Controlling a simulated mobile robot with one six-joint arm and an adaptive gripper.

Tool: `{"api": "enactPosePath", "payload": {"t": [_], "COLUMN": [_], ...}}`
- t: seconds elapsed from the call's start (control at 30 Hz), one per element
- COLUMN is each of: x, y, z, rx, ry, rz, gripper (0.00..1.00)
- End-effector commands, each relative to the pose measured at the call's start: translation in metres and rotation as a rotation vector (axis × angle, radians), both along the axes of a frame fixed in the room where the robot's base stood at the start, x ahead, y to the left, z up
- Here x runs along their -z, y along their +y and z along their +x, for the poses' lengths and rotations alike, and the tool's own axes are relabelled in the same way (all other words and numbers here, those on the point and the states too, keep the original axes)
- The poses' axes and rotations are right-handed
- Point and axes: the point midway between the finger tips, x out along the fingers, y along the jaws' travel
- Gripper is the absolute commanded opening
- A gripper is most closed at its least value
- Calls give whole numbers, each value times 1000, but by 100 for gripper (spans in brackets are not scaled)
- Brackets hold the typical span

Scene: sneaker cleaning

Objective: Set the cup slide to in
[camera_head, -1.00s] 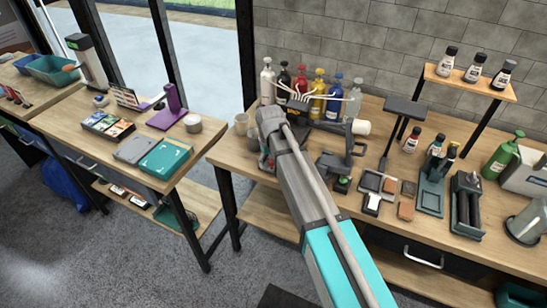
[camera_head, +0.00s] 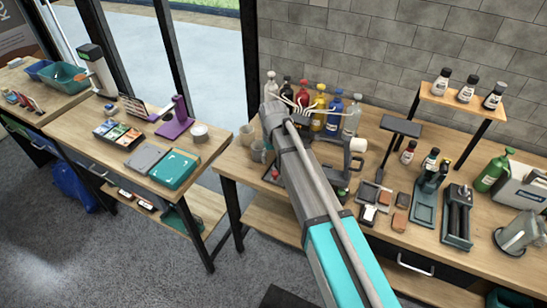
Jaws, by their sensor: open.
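A row of colored bottles (camera_head: 319,108) stands at the back of the workbench, with several thin pale tubes (camera_head: 291,101) arching in front of them. I cannot single out the cup slide; the area below the tubes is largely behind my arm. A dark tray-like part with a red spot (camera_head: 271,176) shows partly beside my arm, low on the bench. My arm reaches over the bench toward the tubes. My gripper is hidden beyond the arm's far end.
Right of my arm stand a dark clamp-like device (camera_head: 337,178), a black T-shaped stand (camera_head: 399,127) and small brushes or blocks (camera_head: 399,220). A raised shelf (camera_head: 468,101) holds several bottles. A second table (camera_head: 205,146) stands at left, with a gap between the tables.

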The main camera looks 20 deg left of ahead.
Motion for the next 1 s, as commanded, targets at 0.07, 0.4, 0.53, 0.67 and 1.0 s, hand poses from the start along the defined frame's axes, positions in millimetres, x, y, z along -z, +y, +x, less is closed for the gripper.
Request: {"api": "enactPosePath", "payload": {"t": [0.07,0.4,0.53,0.67,1.0], "x": [-11,-36,-41,-44,-44], "y": [0,0,0,0,0], "z": [0,0,0,0,0], "rx": [0,0,0,0,0], "ry": [0,0,0,0,0], "rz": [0,0,0,0,0], "gripper": [73,73,73,73,73]}}
